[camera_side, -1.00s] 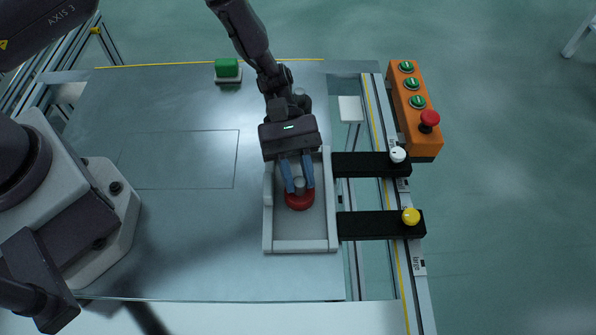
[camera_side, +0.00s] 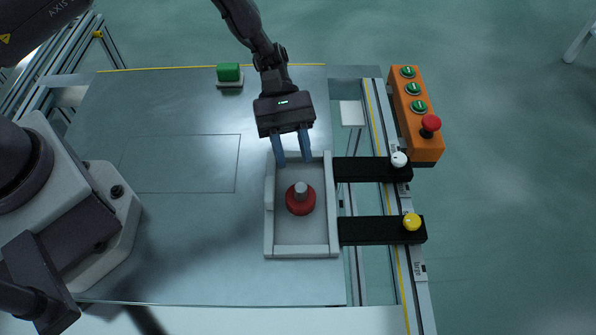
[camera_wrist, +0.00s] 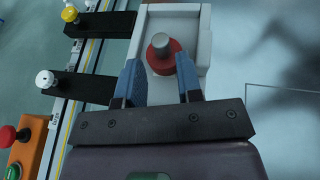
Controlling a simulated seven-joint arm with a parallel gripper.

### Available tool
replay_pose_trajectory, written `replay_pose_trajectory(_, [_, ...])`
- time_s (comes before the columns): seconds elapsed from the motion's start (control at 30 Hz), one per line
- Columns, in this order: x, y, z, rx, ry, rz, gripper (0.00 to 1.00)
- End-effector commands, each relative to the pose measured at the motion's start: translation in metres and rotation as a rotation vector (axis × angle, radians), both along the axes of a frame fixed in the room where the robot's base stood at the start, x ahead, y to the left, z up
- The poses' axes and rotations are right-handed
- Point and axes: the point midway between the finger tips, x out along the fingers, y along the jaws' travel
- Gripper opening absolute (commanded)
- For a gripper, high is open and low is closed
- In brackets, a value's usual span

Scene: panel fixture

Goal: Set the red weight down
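The red weight (camera_side: 300,202), a round red disc with a grey knob on top, stands upright inside the grey-white tray (camera_side: 268,238), near its middle. In the wrist view the red weight (camera_wrist: 163,62) shows beyond my fingertips, with the tray (camera_wrist: 205,35) around it. My gripper (camera_side: 293,161) is open and empty, above the tray's far end and apart from the weight. In the wrist view both blue fingers (camera_wrist: 160,65) are spread with a clear gap between them.
Two black bars lie right of the tray, one with a white knob (camera_side: 399,160), one with a yellow knob (camera_side: 411,222). An orange box (camera_side: 426,145) with several green buttons and a red button (camera_side: 431,122) stands beyond. A green block (camera_side: 228,73) sits at the back. The metal plate (camera_side: 185,255) left of the tray is clear.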

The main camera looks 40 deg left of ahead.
Motion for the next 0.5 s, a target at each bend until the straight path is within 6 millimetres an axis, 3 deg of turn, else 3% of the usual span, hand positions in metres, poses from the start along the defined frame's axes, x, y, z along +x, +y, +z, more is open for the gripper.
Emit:
replay_pose_trajectory(0.2, [0.022,0.036,0.017,0.0,-0.002,0.002,0.33])
replay_pose_trajectory(0.5, [0.033,0.055,0.027,0.001,0.001,-0.001,0.33])
